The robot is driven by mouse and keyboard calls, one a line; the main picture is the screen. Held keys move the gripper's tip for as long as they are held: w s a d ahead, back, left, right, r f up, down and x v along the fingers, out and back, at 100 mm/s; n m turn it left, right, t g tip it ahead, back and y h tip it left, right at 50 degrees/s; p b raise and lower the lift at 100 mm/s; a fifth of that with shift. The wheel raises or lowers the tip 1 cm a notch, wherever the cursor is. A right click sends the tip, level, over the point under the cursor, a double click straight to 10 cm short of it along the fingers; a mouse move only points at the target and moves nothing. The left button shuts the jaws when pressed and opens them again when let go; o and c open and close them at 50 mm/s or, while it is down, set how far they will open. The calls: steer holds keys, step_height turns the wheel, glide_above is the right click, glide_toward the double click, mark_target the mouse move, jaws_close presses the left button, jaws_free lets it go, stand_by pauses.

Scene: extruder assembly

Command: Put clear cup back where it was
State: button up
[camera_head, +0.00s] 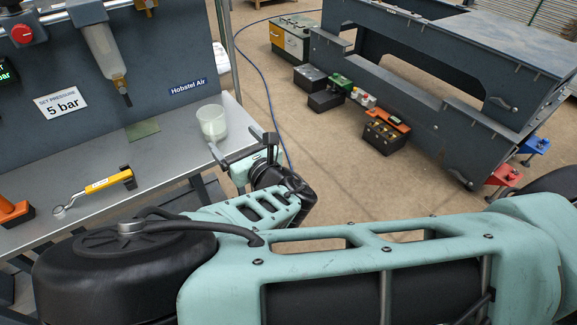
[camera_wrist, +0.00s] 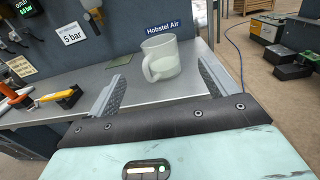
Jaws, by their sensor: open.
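The clear cup (camera_head: 211,122) stands upright on the grey workbench (camera_head: 178,165), near its right end. It is translucent, with a whitish lower part. In the wrist view the cup (camera_wrist: 160,58) shows a handle on its left side and lies ahead, between the two fingers. My gripper (camera_head: 243,148) is open and empty, at the bench's front edge, with the cup just beyond it. In the wrist view my gripper (camera_wrist: 160,85) has its fingers spread wide and apart from the cup. A small green square (camera_head: 143,129) lies flat on the bench, left of the cup.
A yellow-handled wrench (camera_head: 95,189) and an orange-handled tool (camera_head: 12,210) lie on the bench to the left. A back panel (camera_head: 150,60) carries a hanging filter unit (camera_head: 103,52). A blue hose (camera_head: 260,75) runs along the floor. Cases (camera_head: 385,132) stand by a dark metal frame.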

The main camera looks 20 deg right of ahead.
steer(key=s+d+f+m+g+h, duration=0.55)
steer(key=f+m+g, duration=0.2)
steer(key=m, duration=0.85)
steer(key=s+a+r+m+g+y, duration=0.25)
steer(key=s+r+m+g, duration=0.55)
steer(key=s+r+m, duration=0.4)
steer(key=s+d+r+m+g+h, duration=0.1)
steer(key=s+d+r, duration=0.1)
steer(key=s+r, duration=0.2)
steer(key=s+d+r+m+h, duration=0.1)
steer(key=s+d+r+m, duration=0.1)
steer(key=s, duration=0.4)
steer(key=shift+s+d+r+m+g, duration=0.3)
steer(key=shift+s+d+r+g, duration=0.1)
steer(key=shift+d+r, duration=0.45)
step_height(320, 180, up, 3)
steer(key=p, duration=0.3)
steer(key=shift+r, duration=0.1)
